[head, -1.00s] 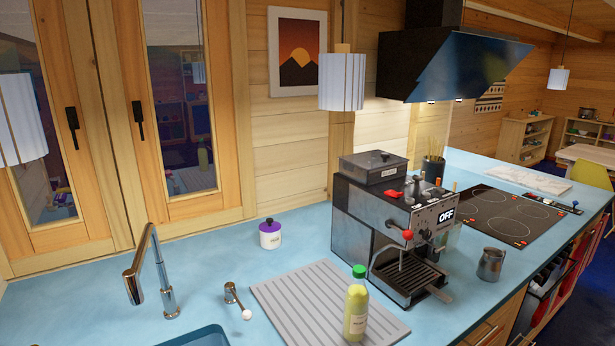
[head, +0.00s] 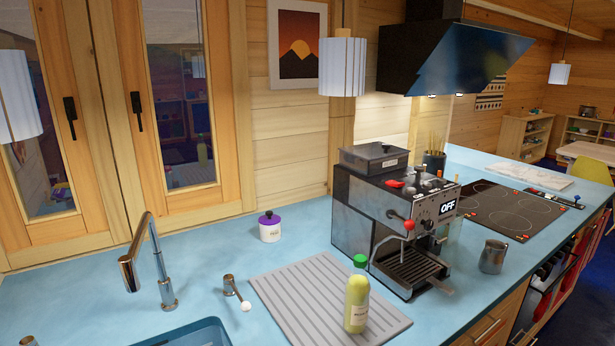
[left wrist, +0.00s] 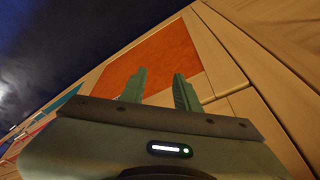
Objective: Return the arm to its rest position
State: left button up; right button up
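My left gripper (left wrist: 158,92) shows in the left wrist view with its two green fingers apart and nothing between them. It faces wooden cabinet fronts and an orange-red panel (left wrist: 150,65), which lie beyond the fingers and seem not to touch them. Neither gripper and neither arm shows in the head view. My right gripper is in none of the views.
In the head view a blue counter (head: 215,260) bears a faucet (head: 150,265), a purple-lidded jar (head: 270,228), a grey drying mat (head: 300,300), a green-capped bottle (head: 357,298), an espresso machine (head: 385,220), a metal jug (head: 493,257) and a cooktop (head: 510,210).

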pick_arm(q)
jog(key=s+a+f+g+b, duration=0.15)
jog(key=s+f, duration=0.25)
jog(key=f, duration=0.7)
jog(key=s+f+t+b, duration=0.15)
jog(key=s+f, duration=0.25)
jog(key=f, duration=0.6)
jog(key=s+a+f+g+b, duration=0.1)
jog(key=s+a+f+b, duration=0.1)
jog(key=s+f, duration=0.8)
jog(key=shift+s+f+g+b, duration=0.3)
jog(key=shift+s+g+b, duration=0.15)
jog(key=shift+s, duration=0.35)
jog(key=shift+s, duration=0.15)
